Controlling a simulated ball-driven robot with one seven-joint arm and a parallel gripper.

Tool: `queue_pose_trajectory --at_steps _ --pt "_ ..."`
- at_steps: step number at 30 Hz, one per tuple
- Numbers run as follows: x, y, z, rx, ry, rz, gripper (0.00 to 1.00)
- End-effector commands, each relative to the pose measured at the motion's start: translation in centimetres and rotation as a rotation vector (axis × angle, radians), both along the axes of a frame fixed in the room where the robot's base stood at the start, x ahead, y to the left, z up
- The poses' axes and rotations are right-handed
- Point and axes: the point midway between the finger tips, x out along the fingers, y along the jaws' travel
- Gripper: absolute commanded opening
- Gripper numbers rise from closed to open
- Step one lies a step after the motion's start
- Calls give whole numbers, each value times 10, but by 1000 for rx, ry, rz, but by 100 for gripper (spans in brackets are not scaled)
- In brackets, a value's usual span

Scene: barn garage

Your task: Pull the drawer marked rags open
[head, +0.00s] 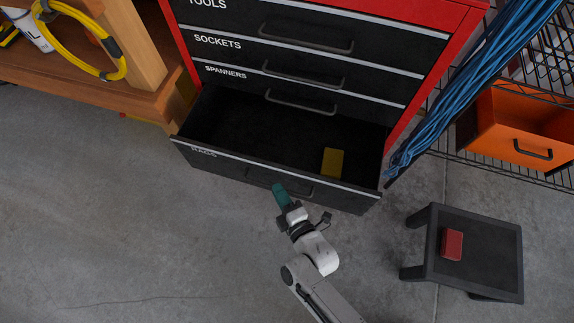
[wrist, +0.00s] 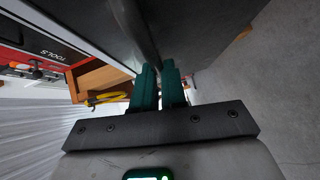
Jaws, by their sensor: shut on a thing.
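The drawer marked rags (head: 230,172) is the lowest drawer of a red and black tool chest. It stands well out from the chest, its dark inside showing. A yellow block (head: 333,162) lies inside it toward the right. My gripper (head: 279,190) is at the middle of the drawer's front, with its teal fingers shut on the drawer's bar handle (head: 300,193). In the wrist view the fingers (wrist: 160,75) close around the dark handle bar (wrist: 146,42). The fingers hide part of the handle.
The drawers marked tools, sockets and spanners (head: 300,102) above are shut. A black stool (head: 490,255) with a red block (head: 452,245) stands at right. A wire shelf with an orange bin (head: 510,125) and blue cable (head: 465,75) is beside the chest. Floor at left is clear.

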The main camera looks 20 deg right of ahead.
Motion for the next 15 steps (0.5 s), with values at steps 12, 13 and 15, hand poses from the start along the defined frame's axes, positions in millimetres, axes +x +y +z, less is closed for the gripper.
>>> queue_pose_trajectory --at_steps 12,13,15 --pt "-53 37 -1 0 1 -3 0" --pt "-54 38 -1 0 1 -3 0" --pt "-57 40 -1 0 1 -2 0"
